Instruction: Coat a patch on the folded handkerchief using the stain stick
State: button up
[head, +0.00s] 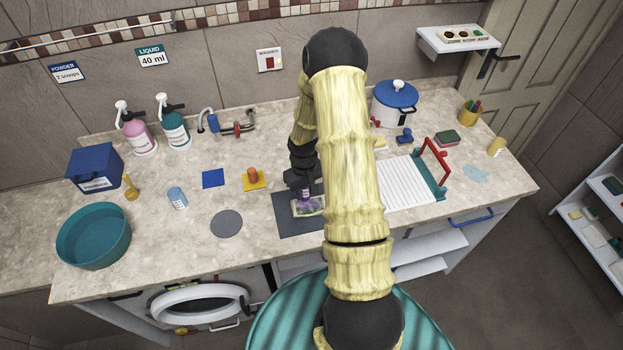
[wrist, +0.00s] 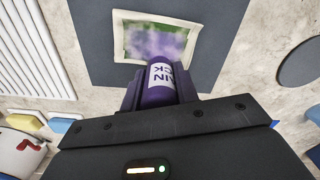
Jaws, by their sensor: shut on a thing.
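The folded handkerchief (wrist: 128,51) lies flat on a dark grey mat (wrist: 222,45), with a pale border and a blotchy purple smear over a greenish middle. It also shows in the head view (head: 313,211), partly behind my arm. In the head view my gripper (head: 304,186) is over the mat, above the handkerchief.
A grey disc (head: 227,223), a yellow square with an orange knob (head: 254,179) and a blue square (head: 213,178) lie left. A white pot (head: 393,103) stands behind.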

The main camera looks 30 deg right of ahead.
jog(key=shift+w+r+p, duration=0.2)
jog(key=shift+r+p, duration=0.1)
jog(key=shift+r, duration=0.7)
jog(key=shift+s+r+p, duration=0.25)
jog(key=shift+r+p, duration=0.2)
jog(key=shift+r, duration=0.15)
jog(key=shift+s+r+p, duration=0.2)
jog(key=shift+r+p, duration=0.2)
jog(key=shift+r, duration=0.15)
notch_tip(320, 180, up, 3)
jog(key=shift+w+r+p, duration=0.1)
jog(key=shift+r+p, duration=0.1)
jog(key=shift+p, duration=1.05)
jog(key=shift+w+r, duration=0.1)
jog(key=shift+r, duration=0.05)
jog(key=shift+s, duration=0.2)
jog(key=shift+w, duration=0.2)
jog(key=shift+s, duration=0.15)
